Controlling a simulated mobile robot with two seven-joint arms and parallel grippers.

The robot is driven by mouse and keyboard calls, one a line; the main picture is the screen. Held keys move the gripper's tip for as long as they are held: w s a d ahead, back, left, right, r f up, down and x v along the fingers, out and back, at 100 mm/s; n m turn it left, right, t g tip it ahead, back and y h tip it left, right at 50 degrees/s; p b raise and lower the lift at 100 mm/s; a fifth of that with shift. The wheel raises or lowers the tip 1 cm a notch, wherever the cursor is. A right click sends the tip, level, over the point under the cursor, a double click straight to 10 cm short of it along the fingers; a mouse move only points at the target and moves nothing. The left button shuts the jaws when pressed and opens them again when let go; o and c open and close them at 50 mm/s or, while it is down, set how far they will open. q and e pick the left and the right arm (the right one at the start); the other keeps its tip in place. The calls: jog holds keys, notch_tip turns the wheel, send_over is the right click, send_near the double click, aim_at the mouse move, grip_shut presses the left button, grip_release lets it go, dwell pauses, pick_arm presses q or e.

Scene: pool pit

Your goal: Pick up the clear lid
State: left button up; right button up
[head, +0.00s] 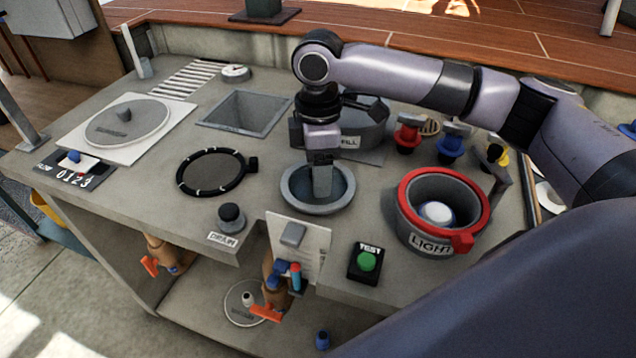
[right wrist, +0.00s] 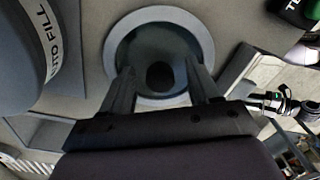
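A round grey ring (head: 290,200) with a bluish, glassy-looking middle is set in the grey counter; this middle appears to be the clear lid (head: 340,193). In the right wrist view the ring (right wrist: 199,40) surrounds the bluish lid (right wrist: 135,55), with a dark round knob (right wrist: 160,76) at its centre. My right gripper (head: 322,192) points down over the lid. In the right wrist view its two fingers (right wrist: 160,88) are apart on either side of the knob, with nothing clearly held. The head view hides the knob behind the fingers. My left gripper is not in view.
A red-rimmed bucket marked LIGHT (head: 402,222) stands to the right. A grey AUTO FILL canister (head: 372,140) is just behind my gripper. A green TEST button (head: 367,262) and a black DRAIN knob (head: 231,216) are in front. A black-rimmed disc (head: 211,172) lies left.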

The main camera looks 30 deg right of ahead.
grip_shut()
jog(key=shift+r, duration=0.1)
notch_tip(320, 180, up, 20)
jog(key=p, duration=0.3)
dwell(0.4)
